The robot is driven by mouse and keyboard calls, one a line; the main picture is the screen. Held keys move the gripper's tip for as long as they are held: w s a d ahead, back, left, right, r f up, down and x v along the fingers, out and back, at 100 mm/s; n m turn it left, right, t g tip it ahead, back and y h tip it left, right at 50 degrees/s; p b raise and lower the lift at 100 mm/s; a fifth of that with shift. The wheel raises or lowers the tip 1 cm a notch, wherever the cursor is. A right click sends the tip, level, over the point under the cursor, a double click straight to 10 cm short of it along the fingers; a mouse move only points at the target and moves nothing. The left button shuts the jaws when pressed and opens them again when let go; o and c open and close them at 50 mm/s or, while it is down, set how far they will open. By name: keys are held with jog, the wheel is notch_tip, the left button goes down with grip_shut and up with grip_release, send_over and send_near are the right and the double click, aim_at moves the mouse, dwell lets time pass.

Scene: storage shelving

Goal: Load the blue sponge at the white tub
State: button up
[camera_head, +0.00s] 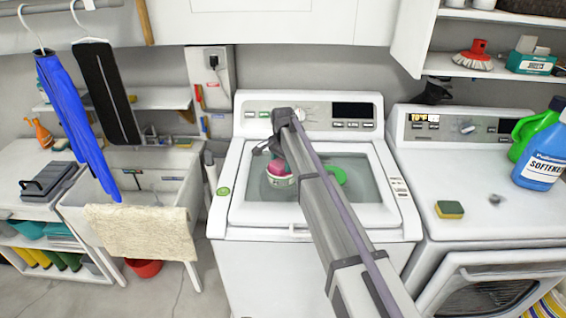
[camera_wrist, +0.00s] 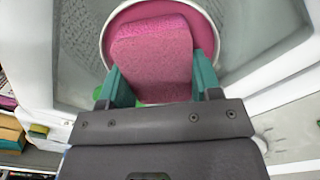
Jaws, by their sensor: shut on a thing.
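My gripper (camera_wrist: 158,64) is shut on a pink sponge (camera_wrist: 150,55), its teal fingers on either side of it. No blue sponge shows; the held one looks pink. In the head view, my gripper (camera_head: 268,146) is over the left part of the washer top, with the pink sponge (camera_head: 276,167) below it at a small white tub (camera_head: 281,181). In the wrist view, the sponge is in front of the tub's round pink interior (camera_wrist: 206,32). I cannot tell whether the sponge touches the tub.
A green round item (camera_head: 335,175) is right of the tub at the washer (camera_head: 230,220). A yellow-green sponge (camera_head: 449,209) lies on the right machine, with a blue softener bottle (camera_head: 540,155) and a green bottle (camera_head: 524,135) farther right. A sink (camera_head: 150,185) stands left.

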aim_at(283, 161)
jog(key=shift+r+p, duration=3.55)
jog(key=shift+r, duration=0.05)
jog(key=shift+f, duration=0.15)
